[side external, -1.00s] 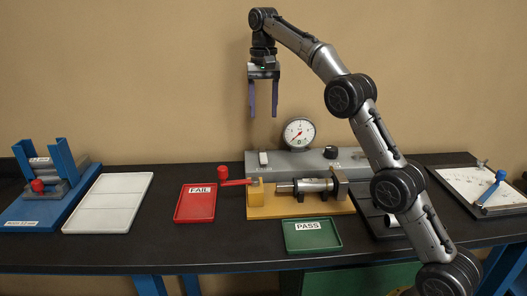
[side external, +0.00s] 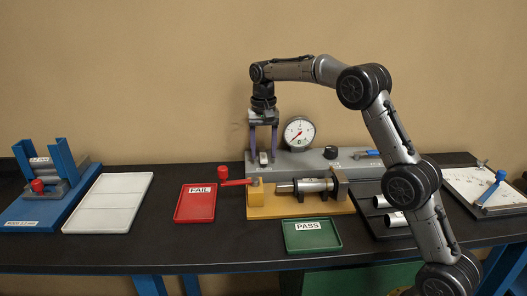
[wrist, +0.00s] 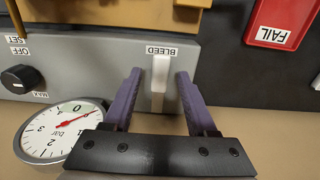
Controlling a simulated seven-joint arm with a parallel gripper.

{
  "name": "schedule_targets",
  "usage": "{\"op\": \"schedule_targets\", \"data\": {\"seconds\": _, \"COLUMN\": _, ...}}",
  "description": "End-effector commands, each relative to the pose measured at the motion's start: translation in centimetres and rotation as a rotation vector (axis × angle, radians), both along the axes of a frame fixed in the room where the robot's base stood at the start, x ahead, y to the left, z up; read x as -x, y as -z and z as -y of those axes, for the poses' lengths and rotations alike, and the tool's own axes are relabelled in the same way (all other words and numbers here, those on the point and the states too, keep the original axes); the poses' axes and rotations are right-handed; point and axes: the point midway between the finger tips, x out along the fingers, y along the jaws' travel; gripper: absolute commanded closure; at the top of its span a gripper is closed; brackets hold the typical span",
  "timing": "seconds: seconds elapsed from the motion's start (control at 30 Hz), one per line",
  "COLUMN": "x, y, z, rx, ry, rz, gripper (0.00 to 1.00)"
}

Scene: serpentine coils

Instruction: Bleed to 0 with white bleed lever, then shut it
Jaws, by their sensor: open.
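The white bleed lever (wrist: 158,85) stands out from the grey panel (wrist: 100,58) below its BLEED label (wrist: 161,51) in the wrist view. It also shows small on the panel in the side view (side external: 263,158). My gripper (wrist: 159,76) is open, with one purple finger on each side of the lever and a visible gap to both. In the side view my gripper (side external: 262,150) points down over the lever. The round pressure gauge (wrist: 58,134) has a red needle; its exact reading is too small to tell.
A black knob (wrist: 20,78) sits beside the gauge. A yellow fixture (side external: 300,206) holding a metal cylinder stands in front of the panel. The red FAIL tray (side external: 195,212), green PASS tray (side external: 312,246) and white tray (side external: 108,218) lie around it.

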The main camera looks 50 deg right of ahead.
Motion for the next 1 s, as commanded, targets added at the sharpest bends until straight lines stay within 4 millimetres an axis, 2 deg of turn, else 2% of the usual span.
{"op": "schedule_targets", "data": {"seconds": 0.37, "x": 0.00, "y": 0.60, "z": 0.00, "rx": 0.000, "ry": 0.000, "rz": 0.000, "gripper": 0.43}}
{"op": "schedule_targets", "data": {"seconds": 0.7, "x": 0.01, "y": 0.57, "z": 0.01, "rx": 0.000, "ry": 0.000, "rz": 0.000, "gripper": 1.00}}
{"op": "schedule_targets", "data": {"seconds": 1.0, "x": 0.03, "y": 0.55, "z": 0.03, "rx": 0.001, "ry": 0.000, "rz": -0.001, "gripper": 1.00}}
